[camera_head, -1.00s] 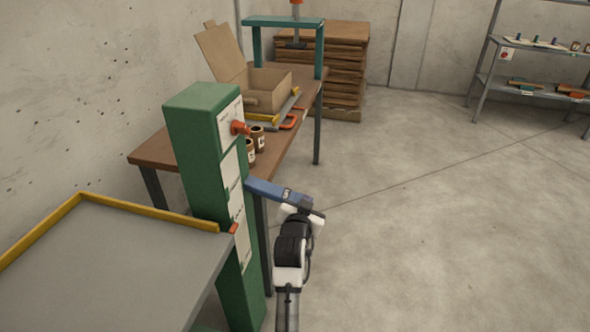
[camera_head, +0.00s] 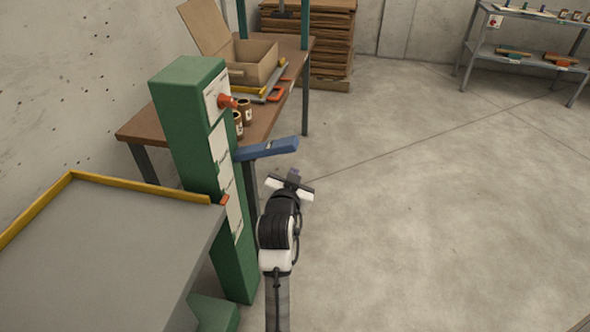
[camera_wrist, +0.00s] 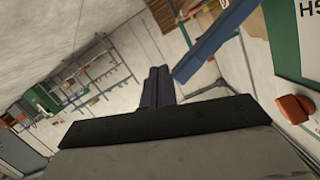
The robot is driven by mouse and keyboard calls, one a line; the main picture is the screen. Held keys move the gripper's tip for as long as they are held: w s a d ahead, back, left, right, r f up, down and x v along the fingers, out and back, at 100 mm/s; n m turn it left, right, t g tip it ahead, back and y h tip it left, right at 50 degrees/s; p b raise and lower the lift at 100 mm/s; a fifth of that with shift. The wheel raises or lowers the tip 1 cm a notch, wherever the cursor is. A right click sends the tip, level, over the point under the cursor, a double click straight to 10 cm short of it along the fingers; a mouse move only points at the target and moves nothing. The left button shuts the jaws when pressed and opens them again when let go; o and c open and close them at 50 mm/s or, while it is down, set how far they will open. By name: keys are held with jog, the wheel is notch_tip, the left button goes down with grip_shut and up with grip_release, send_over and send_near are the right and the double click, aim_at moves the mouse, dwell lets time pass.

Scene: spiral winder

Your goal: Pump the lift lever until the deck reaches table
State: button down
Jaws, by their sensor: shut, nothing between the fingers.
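The blue lift lever (camera_head: 268,148) sticks out from the right side of the green column (camera_head: 190,125), its free end tilted slightly up. My gripper (camera_head: 293,173) is shut and empty, just below the lever's free end and apart from it. In the wrist view the closed fingers (camera_wrist: 158,88) point past the lever (camera_wrist: 215,42), with a visible gap. The grey deck (camera_head: 110,250), with a yellow rim, is at lower left beside the column. The brown table (camera_head: 140,125) stands behind the column; the deck appears lower than its top.
A red knob (camera_head: 227,102) sticks out of the column above the lever, and a small red pointer (camera_head: 225,199) sits at the deck's corner. A cardboard box (camera_head: 250,62) and jars are on the table. Open floor lies to the right, with a metal shelf (camera_head: 530,60) far back.

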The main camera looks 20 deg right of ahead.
jog(key=shift+v, duration=1.7)
jog(key=shift+w+r, duration=0.1)
jog(key=shift+r, duration=0.1)
dwell(0.7)
